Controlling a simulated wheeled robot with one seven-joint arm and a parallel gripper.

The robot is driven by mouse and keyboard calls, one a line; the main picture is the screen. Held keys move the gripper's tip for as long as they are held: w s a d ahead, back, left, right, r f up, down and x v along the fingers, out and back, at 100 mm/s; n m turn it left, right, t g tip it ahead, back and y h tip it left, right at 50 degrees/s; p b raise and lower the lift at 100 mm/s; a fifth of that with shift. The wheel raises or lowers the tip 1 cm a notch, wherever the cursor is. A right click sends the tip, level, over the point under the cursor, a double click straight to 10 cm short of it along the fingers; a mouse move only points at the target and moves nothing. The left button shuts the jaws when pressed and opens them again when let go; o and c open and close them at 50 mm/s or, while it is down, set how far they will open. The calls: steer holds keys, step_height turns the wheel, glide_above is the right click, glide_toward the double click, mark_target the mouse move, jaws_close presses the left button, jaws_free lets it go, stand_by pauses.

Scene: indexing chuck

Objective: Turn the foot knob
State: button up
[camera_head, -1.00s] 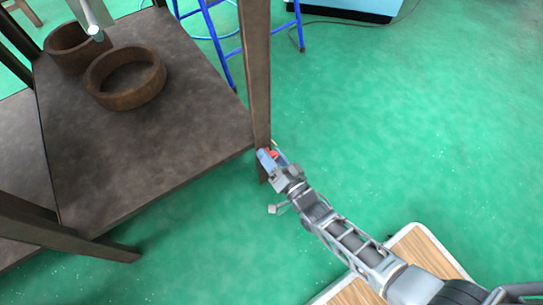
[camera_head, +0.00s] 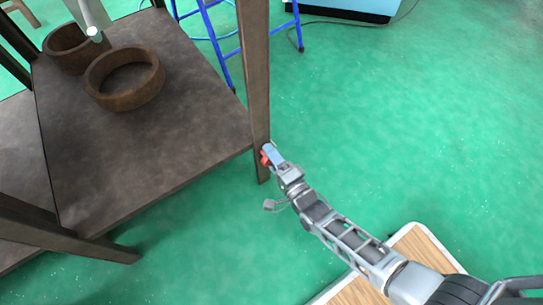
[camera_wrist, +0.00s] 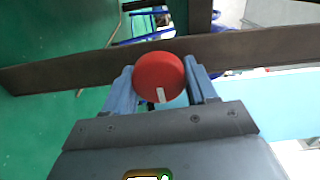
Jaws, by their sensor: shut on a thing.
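The foot knob (camera_wrist: 158,76) is a round red disc with a white mark, which points down in the wrist view. It sits in front of a dark leg (camera_wrist: 60,76) of the table. In the head view the red knob (camera_head: 265,158) shows low on the front right leg (camera_head: 257,90), partly covered by my gripper. My gripper (camera_head: 268,153) reaches it from the lower right. In the wrist view its two blue fingers (camera_wrist: 162,88) stand on either side of the knob and are shut on it.
A blue ladder-like frame (camera_head: 222,40) stands behind the leg. Green floor (camera_head: 420,130) is clear on the right. A wood-topped board (camera_head: 412,247) lies under my arm.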

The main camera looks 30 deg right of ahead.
stand_by(0.4)
steer(key=o, duration=1)
steer(key=s+p, duration=0.2)
steer(key=s, duration=0.6)
